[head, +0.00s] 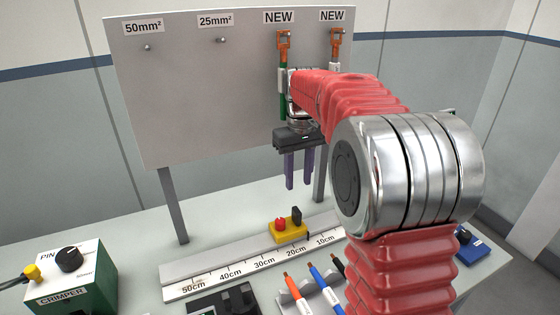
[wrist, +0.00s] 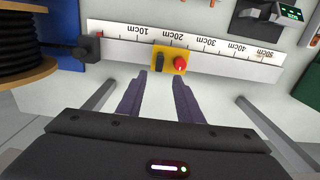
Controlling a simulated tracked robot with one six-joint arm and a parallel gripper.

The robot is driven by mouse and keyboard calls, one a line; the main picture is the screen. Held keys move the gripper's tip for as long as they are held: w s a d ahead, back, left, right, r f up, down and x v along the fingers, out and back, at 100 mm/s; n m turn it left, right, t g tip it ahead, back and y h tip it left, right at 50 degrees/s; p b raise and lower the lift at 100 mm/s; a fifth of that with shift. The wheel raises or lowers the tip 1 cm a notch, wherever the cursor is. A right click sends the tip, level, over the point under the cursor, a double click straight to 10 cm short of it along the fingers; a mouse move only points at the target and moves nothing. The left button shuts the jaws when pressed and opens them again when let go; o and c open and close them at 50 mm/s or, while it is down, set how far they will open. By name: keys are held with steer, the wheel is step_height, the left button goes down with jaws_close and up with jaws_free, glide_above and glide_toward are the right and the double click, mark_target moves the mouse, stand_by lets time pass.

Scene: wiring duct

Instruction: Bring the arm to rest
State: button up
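My gripper (head: 298,170) hangs from the red arm in front of the board, fingers pointing down above the bench. In the wrist view my gripper (wrist: 161,92) shows two purple fingers standing apart with nothing between them. Below and beyond the fingertips are the ruler and a yellow block. The arm covers part of the board's right side and some of the bench.
A board (head: 190,100) carries labelled hooks; cables with copper lugs hang under both NEW labels. A ruler (head: 225,275) bears a yellow block (head: 288,231) with a red knob. A green crimper (head: 78,280) stands left. Coloured cables (head: 325,285) lie in front. A spool (wrist: 22,45) shows in the wrist view.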

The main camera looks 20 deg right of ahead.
steer(key=shift+r, duration=0.1)
steer(key=s+a+r+t, duration=0.1)
steer(key=s+a+r, duration=0.15)
steer(key=s, duration=0.45)
steer(key=s+a+r+t, duration=0.2)
steer(key=s+a, duration=0.1)
steer(key=s, duration=0.4)
steer(key=s+a+f+t, duration=0.1)
steer(key=s+f, duration=0.1)
steer(key=s, duration=0.5)
steer(key=s+a+f+m+t, duration=0.1)
steer(key=s+a+f, duration=0.1)
steer(key=s, duration=0.5)
steer(key=shift+a+f+t, duration=0.2)
steer(key=shift+f+t, duration=0.1)
steer(key=shift+f, duration=0.15)
steer(key=shift+o, duration=0.4)
stand_by(1.3)
